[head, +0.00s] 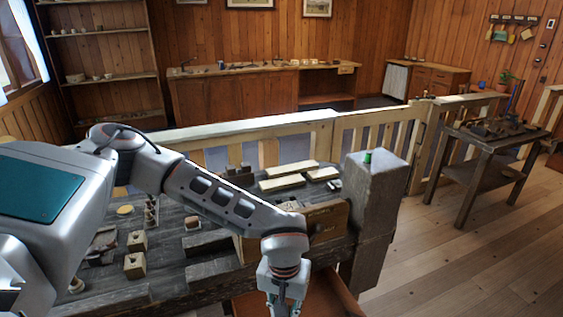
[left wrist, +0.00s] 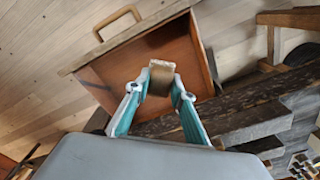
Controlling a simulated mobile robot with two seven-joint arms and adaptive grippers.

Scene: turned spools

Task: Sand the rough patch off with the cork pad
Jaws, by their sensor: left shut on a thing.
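My left gripper (head: 282,301) hangs at the bottom of the head view, in front of the workbench; its fingertips are cut off there. In the left wrist view, the left gripper (left wrist: 161,88) is shut on a small brown block with a paler end, which looks like the cork pad (left wrist: 160,78). The pad is held over an open wooden drawer (left wrist: 115,72), which also shows in the head view (head: 335,296). A turned spool (head: 150,214) appears to stand on the bench at left. I cannot make out a rough patch. My right gripper is not in view.
The dark workbench (head: 175,255) carries wooden blocks (head: 135,265), pale boards (head: 282,183) and small items. A thick post (head: 376,215) with a green piece on top rises at its right end. A side table (head: 492,140) stands farther right. The floor between is clear.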

